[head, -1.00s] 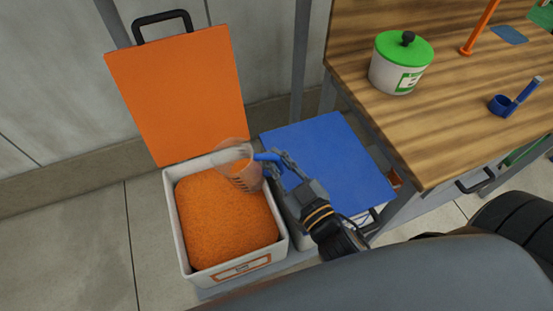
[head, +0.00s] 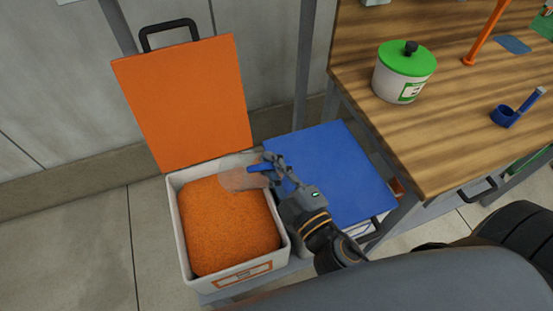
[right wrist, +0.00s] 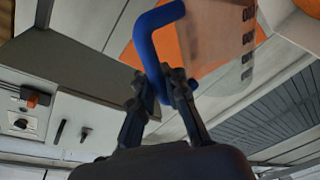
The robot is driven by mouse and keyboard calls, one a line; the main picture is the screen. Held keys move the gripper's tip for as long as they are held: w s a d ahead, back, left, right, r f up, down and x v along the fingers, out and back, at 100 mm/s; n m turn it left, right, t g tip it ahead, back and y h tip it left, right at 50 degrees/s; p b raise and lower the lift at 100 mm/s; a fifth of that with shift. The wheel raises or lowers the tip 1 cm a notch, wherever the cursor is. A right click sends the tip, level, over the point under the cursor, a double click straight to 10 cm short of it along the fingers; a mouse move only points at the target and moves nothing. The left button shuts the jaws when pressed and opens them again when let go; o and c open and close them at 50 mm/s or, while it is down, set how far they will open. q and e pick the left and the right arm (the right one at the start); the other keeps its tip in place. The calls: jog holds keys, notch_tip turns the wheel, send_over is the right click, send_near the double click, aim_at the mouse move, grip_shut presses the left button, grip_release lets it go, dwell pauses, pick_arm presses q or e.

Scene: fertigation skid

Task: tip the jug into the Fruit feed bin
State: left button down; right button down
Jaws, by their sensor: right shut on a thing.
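The clear jug (head: 238,180) is tipped over above the orange fill of the open white bin (head: 180,235) in the head view. The bin has an orange label on its front, too small to read surely. My right gripper (head: 272,167) is shut on the jug's blue handle (head: 259,168), at the bin's right rim. The right wrist view shows the fingers (right wrist: 160,88) around the blue handle (right wrist: 147,45), with the clear wall and dark marks of the jug (right wrist: 228,45) beyond. I cannot tell whether anything is left in the jug. My left gripper is not in view.
The orange lid (head: 190,105) stands open behind the bin. A second bin with a shut blue lid (head: 330,175) is just right of it. A wooden bench (head: 450,130) at the right holds a green-lidded pot (head: 403,75) and a blue scoop (head: 505,115).

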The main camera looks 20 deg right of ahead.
aim_at(246, 182)
jog(key=shift+a+n, duration=0.2)
jog(key=shift+n, duration=0.2)
jog(key=shift+s+a+f+n, duration=0.1)
jog(key=shift+a+f+n, duration=0.05)
jog(key=shift+a+n, duration=0.3)
jog(key=shift+s+a+f+n, duration=0.1)
jog(key=shift+a+f+n, duration=0.1)
jog(key=shift+a+n, duration=0.35)
jog(key=shift+s+a+f+n, duration=0.1)
jog(key=shift+a+f+n, duration=0.1)
jog(key=shift+n, duration=0.5)
jog(key=shift+s+a+f+n+b, duration=0.15)
jog(key=shift+a+f+n+b, duration=0.3)
jog(key=shift+a+n, duration=0.3)
jog(key=shift+s+a+f+n+b, duration=0.15)
jog(key=shift+a+f+n+b, duration=0.25)
jog(key=shift+a+n, duration=0.35)
jog(key=s+a+n+p, duration=0.2)
jog(key=a+n+p, duration=0.1)
jog(key=a+n, duration=0.6)
jog(key=shift+f+n+y, duration=0.4)
jog(key=shift+f+n, duration=0.05)
jog(key=shift+n, duration=0.25)
jog(key=shift+a, duration=0.1)
dwell(0.6)
